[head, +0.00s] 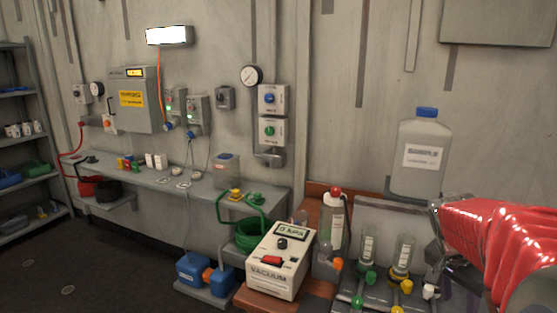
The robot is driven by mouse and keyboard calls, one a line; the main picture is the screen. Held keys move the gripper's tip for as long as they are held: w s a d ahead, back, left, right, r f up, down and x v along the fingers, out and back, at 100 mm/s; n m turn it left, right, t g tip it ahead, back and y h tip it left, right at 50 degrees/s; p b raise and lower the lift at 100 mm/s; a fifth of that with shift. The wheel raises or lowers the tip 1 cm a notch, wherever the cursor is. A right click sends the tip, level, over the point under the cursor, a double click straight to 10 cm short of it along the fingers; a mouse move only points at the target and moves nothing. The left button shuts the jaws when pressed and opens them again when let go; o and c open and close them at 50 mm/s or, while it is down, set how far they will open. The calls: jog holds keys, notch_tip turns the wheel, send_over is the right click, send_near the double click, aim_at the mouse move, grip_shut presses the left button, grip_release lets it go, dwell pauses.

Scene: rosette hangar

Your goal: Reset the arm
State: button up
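The red ribbed sleeve at the right edge is my arm. It reaches in from the right, in front of the wall and the right end of the workbench. At its left end is a shiny metallic part, with dark shapes below it that may be my gripper (455,268). I cannot make out separate fingertips, nor whether anything is between them.
A white vacuum unit (278,262) and a bottle with a red cap (333,222) stand left of my arm. A rack with vials and coloured knobs (385,290) is below. A large bottle with a blue cap (420,155) is close behind. Floor (90,265) is clear at left.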

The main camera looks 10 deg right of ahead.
jog(key=s+a+r+n+t+y, duration=0.1)
jog(key=s+a+n, duration=0.2)
jog(key=a, duration=0.7)
jog(key=s+a+r+n+t+y, duration=0.1)
jog(key=s+a+n+t+y, duration=0.1)
jog(key=a+n, duration=0.4)
jog(key=s+a+r+n+t+y, duration=0.1)
jog(key=s+a+n, duration=0.4)
jog(key=a, duration=0.9)
jog(key=shift+a+t, duration=0.2)
jog(key=shift+t, duration=0.3)
jog(key=shift+d, duration=0.1)
